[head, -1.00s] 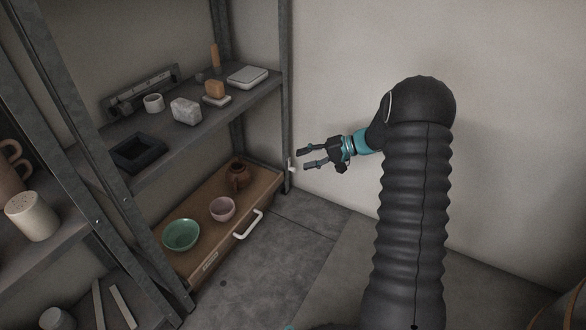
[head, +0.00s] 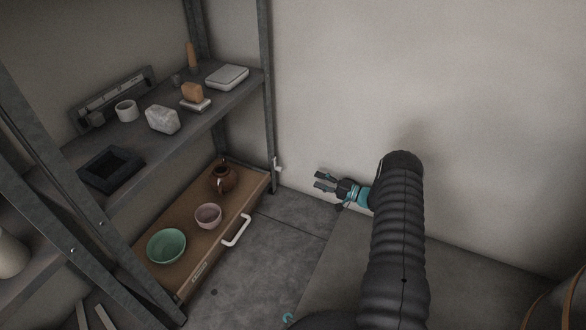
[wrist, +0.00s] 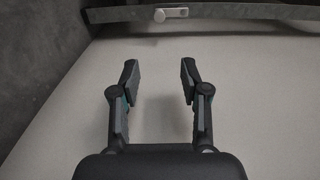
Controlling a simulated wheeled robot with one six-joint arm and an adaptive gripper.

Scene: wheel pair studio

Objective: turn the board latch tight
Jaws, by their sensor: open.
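The latch (head: 277,163) is a small white piece on the shelf's metal post, just past the corner of the wooden board (head: 190,245). It also shows in the wrist view (wrist: 171,14) at the top, lying crosswise on the grey post. My gripper (head: 322,181) is open and empty, to the right of the latch and apart from it. In the wrist view the two fingers (wrist: 160,68) point toward the post, with pale wall between them.
The board carries a green bowl (head: 166,246), a pink bowl (head: 208,216) and a brown pot (head: 223,179). Its white handle (head: 237,230) sticks out in front. The shelf above (head: 140,158) holds several small objects. Floor and wall beside the post are clear.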

